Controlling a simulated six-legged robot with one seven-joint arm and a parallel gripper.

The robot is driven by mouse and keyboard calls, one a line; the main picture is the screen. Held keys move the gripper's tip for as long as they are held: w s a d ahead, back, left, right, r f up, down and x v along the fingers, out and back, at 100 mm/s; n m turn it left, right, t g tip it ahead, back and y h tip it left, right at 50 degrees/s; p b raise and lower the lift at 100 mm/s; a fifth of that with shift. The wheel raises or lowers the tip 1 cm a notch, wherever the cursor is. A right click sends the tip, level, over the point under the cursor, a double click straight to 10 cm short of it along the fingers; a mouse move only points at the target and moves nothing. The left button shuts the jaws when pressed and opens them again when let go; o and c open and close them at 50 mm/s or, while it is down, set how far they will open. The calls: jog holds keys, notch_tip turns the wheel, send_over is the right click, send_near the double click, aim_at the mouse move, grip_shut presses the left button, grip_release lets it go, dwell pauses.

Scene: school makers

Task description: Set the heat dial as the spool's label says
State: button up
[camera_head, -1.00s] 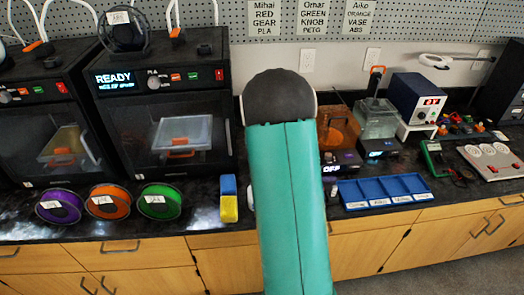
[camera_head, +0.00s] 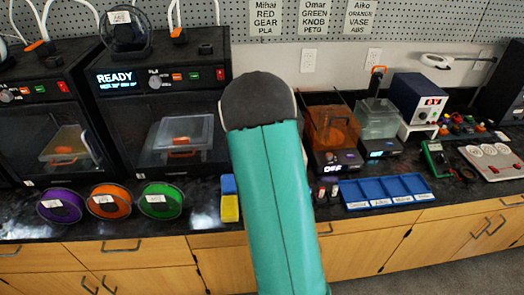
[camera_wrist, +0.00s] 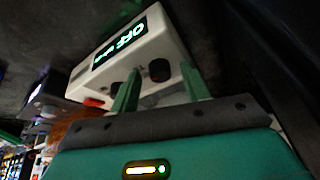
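In the wrist view a pale box (camera_wrist: 150,45) has a lit display (camera_wrist: 119,42) reading OFF, with smaller text I cannot read, and a black round dial (camera_wrist: 159,70). My gripper (camera_wrist: 162,76) is open, its two green fingers on either side of the dial; I cannot tell whether they touch it. In the head view my arm hides the gripper. A dark spool (camera_head: 146,33) with a white label hangs on the right printer. Purple (camera_head: 77,207), orange (camera_head: 92,207) and green (camera_head: 146,207) spools lie on the counter; their labels are too small to read.
Two printers (camera_head: 160,101) stand at the left, the right one showing READY. An orange see-through chamber (camera_head: 331,115) has an OFF display below it. A clear tank (camera_head: 377,120) and a blue tray (camera_head: 385,188) are to its right. A blue-yellow block (camera_head: 229,208) lies left of my arm.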

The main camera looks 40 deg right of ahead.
jog(key=shift+r, duration=0.1)
jog(key=v, duration=1.3)
jog(key=shift+r, duration=0.3)
jog(key=shift+s, duration=0.15)
jog(key=s+a+r+n+t+y, duration=0.1)
jog(key=s+a+r+n, duration=0.3)
jog(key=a, duration=0.6)
jog(key=s+a+r+n+t+y, duration=0.15)
jog(key=s+a+r, duration=0.35)
jog(key=a, duration=0.6)
jog(key=s+a+n, duration=0.5)
jog(key=s+a, duration=0.6)
jog(key=s, duration=0.1)
jog(key=shift+s+r+y, duration=0.2)
jog(key=shift+s+y, duration=0.15)
jog(key=shift+y, duration=0.1)
